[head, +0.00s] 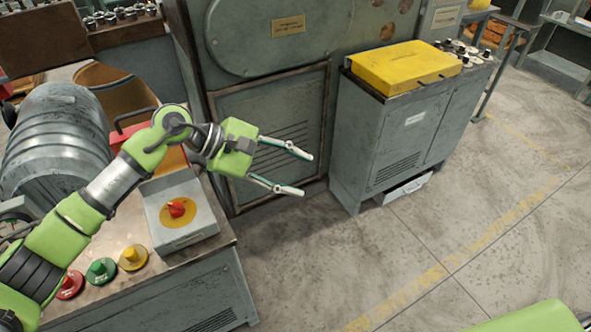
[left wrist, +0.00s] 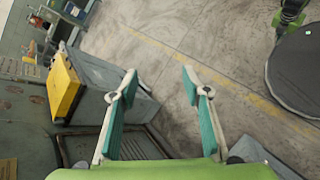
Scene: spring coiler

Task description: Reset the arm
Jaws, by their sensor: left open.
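My left arm reaches in from the left in the head view, a green and grey arm bent at the wrist. My left gripper (head: 296,171) is open and empty, its two fingers pointing right in front of the grey machine. The left wrist view also shows the gripper (left wrist: 158,82), with its teal-padded fingers spread and bare floor between the tips. The gripper touches nothing that I can see. My right gripper is not in view; only a green part of my body shows at the lower right of the head view.
A grey box with a red knob (head: 177,209) stands on the bench below my left wrist, near red, green and yellow buttons (head: 132,257). A grey cabinet (head: 400,140) with a yellow case (head: 404,66) stands to the right. Floor (head: 440,230) at right is clear.

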